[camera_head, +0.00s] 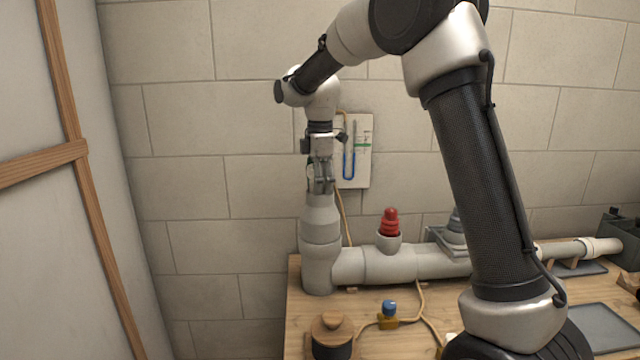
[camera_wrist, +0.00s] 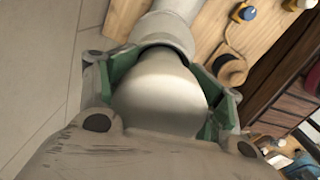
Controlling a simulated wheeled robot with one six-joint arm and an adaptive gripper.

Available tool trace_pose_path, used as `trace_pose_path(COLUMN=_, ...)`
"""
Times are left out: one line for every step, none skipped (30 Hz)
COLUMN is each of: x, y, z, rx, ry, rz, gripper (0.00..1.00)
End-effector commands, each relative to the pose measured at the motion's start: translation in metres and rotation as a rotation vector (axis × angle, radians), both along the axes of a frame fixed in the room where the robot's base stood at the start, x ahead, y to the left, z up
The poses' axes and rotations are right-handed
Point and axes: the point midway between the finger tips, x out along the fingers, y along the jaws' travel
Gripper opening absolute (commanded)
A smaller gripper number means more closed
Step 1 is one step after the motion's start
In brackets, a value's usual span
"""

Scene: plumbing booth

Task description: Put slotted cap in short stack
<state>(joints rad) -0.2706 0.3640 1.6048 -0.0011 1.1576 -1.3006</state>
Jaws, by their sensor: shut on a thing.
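My gripper (camera_head: 321,188) points down at the top of the tall grey upright pipe (camera_head: 320,255) on the left. In the wrist view its green-padded fingers (camera_wrist: 160,95) are shut on a smooth pale grey tapered piece (camera_wrist: 158,92). This piece lines up with the pipe collar beyond it; I cannot tell whether they are joined. No slots show on it, so I cannot tell if it is the slotted cap. A short grey upright stub (camera_head: 388,243) on the horizontal pipe holds a red ribbed cone (camera_head: 390,222). A blue-grey stepped piece (camera_head: 455,226) is partly hidden behind my arm.
The horizontal grey pipe (camera_head: 390,266) runs along the back of the wooden bench (camera_head: 296,330). A wooden-topped dark pot (camera_head: 332,335) and a blue-and-yellow valve (camera_head: 388,312) stand in front. A white wall panel (camera_head: 365,150) is behind my gripper. A grey tray (camera_head: 600,328) lies at right.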

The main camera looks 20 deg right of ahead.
Motion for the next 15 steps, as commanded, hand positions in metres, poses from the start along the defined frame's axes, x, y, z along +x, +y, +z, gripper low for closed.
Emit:
trace_pose_path(x=-0.0040, y=0.0006, z=-0.0147, rx=0.000, ry=0.026, rz=-0.003, gripper=0.09)
trace_pose_path(x=-0.0040, y=0.0006, z=-0.0151, rx=0.000, ry=0.026, rz=-0.003, gripper=0.09)
trace_pose_path(x=-0.0040, y=0.0006, z=-0.0158, rx=0.000, ry=0.026, rz=-0.003, gripper=0.10)
trace_pose_path(x=-0.0040, y=0.0006, z=-0.0162, rx=0.000, ry=0.026, rz=-0.003, gripper=0.10)
trace_pose_path(x=-0.0040, y=0.0007, z=-0.0166, rx=0.000, ry=0.026, rz=-0.003, gripper=0.11)
trace_pose_path(x=-0.0040, y=0.0008, z=-0.0171, rx=0.000, ry=0.026, rz=-0.003, gripper=0.12)
trace_pose_path(x=-0.0041, y=0.0007, z=-0.0173, rx=0.000, ry=0.026, rz=-0.003, gripper=0.13)
trace_pose_path(x=-0.0041, y=0.0008, z=-0.0175, rx=0.000, ry=0.026, rz=-0.003, gripper=0.14)
trace_pose_path(x=-0.0041, y=0.0008, z=-0.0176, rx=-0.001, ry=0.026, rz=-0.003, gripper=0.16)
trace_pose_path(x=-0.0042, y=0.0008, z=-0.0176, rx=-0.001, ry=0.026, rz=-0.002, gripper=0.17)
trace_pose_path(x=-0.0042, y=0.0008, z=-0.0176, rx=-0.001, ry=0.027, rz=-0.002, gripper=0.17)
trace_pose_path(x=-0.0043, y=0.0008, z=-0.0177, rx=-0.001, ry=0.027, rz=-0.002, gripper=0.18)
trace_pose_path(x=-0.0043, y=0.0008, z=-0.0177, rx=-0.001, ry=0.027, rz=-0.002, gripper=0.19)
trace_pose_path(x=-0.0044, y=0.0008, z=-0.0177, rx=-0.001, ry=0.027, rz=-0.002, gripper=0.75)
trace_pose_path(x=-0.0046, y=0.0008, z=-0.0178, rx=-0.001, ry=0.028, rz=-0.002, gripper=0.82)
